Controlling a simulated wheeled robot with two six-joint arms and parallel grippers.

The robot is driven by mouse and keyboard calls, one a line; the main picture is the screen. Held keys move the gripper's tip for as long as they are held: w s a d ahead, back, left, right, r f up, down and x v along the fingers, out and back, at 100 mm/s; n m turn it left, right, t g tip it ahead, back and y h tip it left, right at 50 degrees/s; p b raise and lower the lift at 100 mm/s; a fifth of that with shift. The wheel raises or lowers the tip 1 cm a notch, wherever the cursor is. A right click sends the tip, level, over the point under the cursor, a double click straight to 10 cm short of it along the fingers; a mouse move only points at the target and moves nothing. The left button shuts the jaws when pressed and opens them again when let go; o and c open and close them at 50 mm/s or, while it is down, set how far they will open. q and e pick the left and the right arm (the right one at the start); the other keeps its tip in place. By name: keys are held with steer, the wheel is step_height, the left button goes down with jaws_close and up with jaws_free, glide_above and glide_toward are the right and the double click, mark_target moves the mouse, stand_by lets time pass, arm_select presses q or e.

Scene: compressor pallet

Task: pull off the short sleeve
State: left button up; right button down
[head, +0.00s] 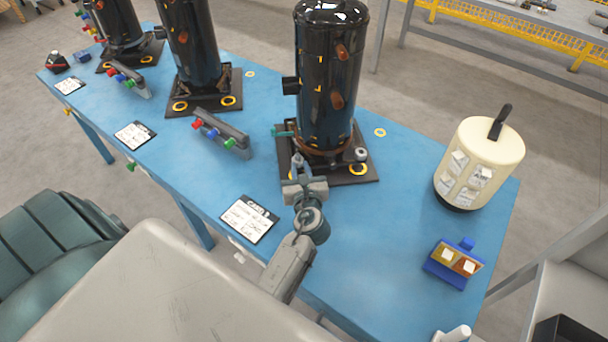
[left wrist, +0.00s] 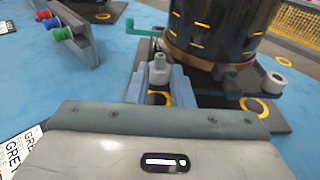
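The black compressor (head: 328,85) stands on a dark base plate (head: 345,176) on the blue table. A small grey sleeve (left wrist: 158,72) with a narrower top stands upright at the plate's front left corner. My left gripper (head: 301,167) reaches it from the front; its two blue-grey fingers (left wrist: 159,86) lie close against both sides of the sleeve. The sleeve's lower end is partly hidden by the fingers. A second, squat grey sleeve (left wrist: 277,83) with a hole in its top sits farther right on the plate; it also shows in the head view (head: 361,154).
A teal pin (head: 284,133) juts out left of the compressor's foot. A rack with coloured knobs (head: 222,133) and a label card (head: 249,218) lie to the left. A cream canister (head: 478,165) and a blue holder (head: 453,265) stand at the right. The table between is clear.

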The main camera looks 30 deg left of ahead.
mark_target(298, 156)
arm_select(q)
steer(key=x, duration=0.6)
steer(key=shift+w+a+f+p, duration=0.15)
steer(key=shift+w+a+p, duration=0.1)
steer(key=shift+w+p, duration=0.05)
jaws_close()
